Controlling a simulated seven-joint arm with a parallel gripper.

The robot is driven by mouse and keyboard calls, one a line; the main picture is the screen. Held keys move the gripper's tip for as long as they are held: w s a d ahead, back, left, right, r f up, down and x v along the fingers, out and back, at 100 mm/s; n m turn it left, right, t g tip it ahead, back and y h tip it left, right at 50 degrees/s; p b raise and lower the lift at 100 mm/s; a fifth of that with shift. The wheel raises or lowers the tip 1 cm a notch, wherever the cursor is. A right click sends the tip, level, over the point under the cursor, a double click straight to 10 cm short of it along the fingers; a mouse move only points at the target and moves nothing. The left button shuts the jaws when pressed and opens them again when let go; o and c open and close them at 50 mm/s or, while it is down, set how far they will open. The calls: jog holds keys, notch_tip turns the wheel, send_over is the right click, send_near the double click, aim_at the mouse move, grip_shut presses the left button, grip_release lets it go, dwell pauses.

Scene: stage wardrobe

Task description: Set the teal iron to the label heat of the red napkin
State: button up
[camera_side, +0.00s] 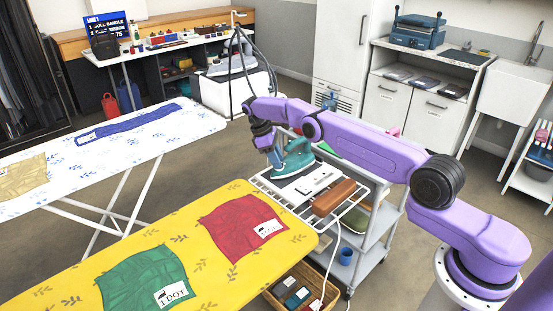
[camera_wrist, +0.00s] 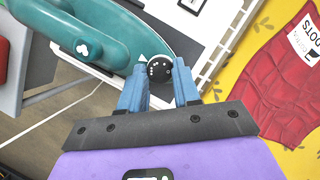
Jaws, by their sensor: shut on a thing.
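The teal iron (camera_side: 293,158) stands on the white rack on top of the cart, and its teal body and handle (camera_wrist: 85,45) fill the upper left of the wrist view. Its round black dial (camera_wrist: 159,70) carries small white dots. A white triangle mark (camera_wrist: 142,58) sits beside the dial; which setting faces it I cannot tell. My gripper (camera_wrist: 158,84) is shut on the dial, a blue finger on each side. The red napkin (camera_side: 236,232) lies on the yellow board. Its white label (camera_side: 268,229) reads "DOTS"; the number is too small to read surely.
A green napkin (camera_side: 138,280) labelled "1 DOT" shares the yellow board (camera_side: 60,289). A brown block (camera_side: 334,197) and a white panel (camera_side: 314,181) lie near the iron. A white board (camera_side: 120,150) holds a blue cloth (camera_side: 128,124) and a tan cloth (camera_side: 20,176).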

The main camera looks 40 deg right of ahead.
jog(key=shift+s+d+m, duration=0.1)
jog(key=shift+s+m, duration=0.05)
jog(key=shift+m, duration=0.25)
dwell(0.4)
jog(key=o, duration=1.1)
jog(key=shift+n, duration=0.4)
jog(key=shift+n+h, duration=0.3)
jog(key=shift+n, duration=0.3)
